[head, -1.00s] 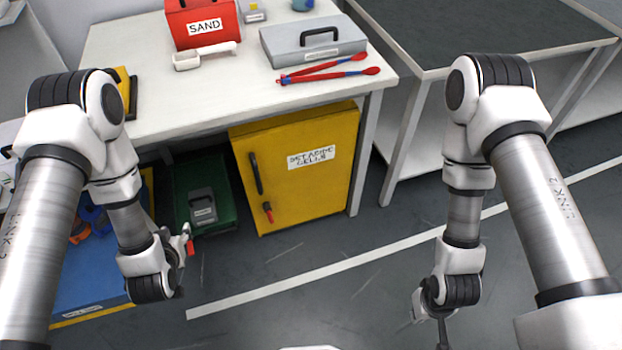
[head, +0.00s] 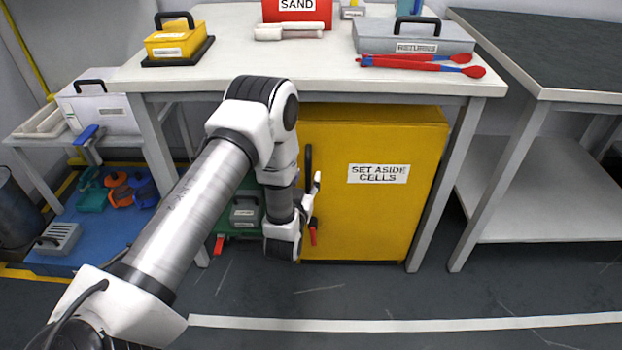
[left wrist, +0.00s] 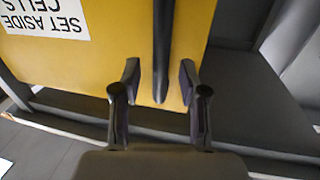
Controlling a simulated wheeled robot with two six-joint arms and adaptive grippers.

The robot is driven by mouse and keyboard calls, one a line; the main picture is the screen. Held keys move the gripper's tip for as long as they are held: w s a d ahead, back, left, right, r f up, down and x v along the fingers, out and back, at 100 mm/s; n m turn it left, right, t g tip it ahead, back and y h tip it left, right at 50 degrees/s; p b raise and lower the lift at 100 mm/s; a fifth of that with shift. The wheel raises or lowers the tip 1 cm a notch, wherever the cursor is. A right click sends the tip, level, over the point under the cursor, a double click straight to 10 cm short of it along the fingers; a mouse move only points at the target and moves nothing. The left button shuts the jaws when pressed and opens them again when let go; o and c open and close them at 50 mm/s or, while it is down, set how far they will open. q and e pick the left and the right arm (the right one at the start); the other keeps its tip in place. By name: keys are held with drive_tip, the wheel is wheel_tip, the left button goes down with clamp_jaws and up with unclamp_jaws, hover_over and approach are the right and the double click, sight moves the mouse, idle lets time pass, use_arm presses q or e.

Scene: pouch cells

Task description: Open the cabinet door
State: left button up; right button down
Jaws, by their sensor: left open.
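The yellow cabinet (head: 385,215) stands under the white table, its door shut, with a "SET ASIDE CELLS" label (head: 378,174). Its black upright bar handle (head: 308,165) is on the door's left side, partly hidden by my left arm. My left gripper (head: 314,190) is at the handle's lower part. In the left wrist view my left gripper (left wrist: 160,82) is open, and the black handle (left wrist: 162,45) runs between its fingers, with gaps on both sides. My right gripper is out of view.
The white table (head: 240,60) overhangs the cabinet; its leg (head: 445,185) stands to the right. A green box (head: 240,215) is left of the cabinet, behind my arm. A blue mat (head: 110,225) holds tools further left. The floor in front (head: 400,290) is clear.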

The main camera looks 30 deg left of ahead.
use_arm(q)
drive_tip(key=shift+x, duration=1.35)
clamp_jaws()
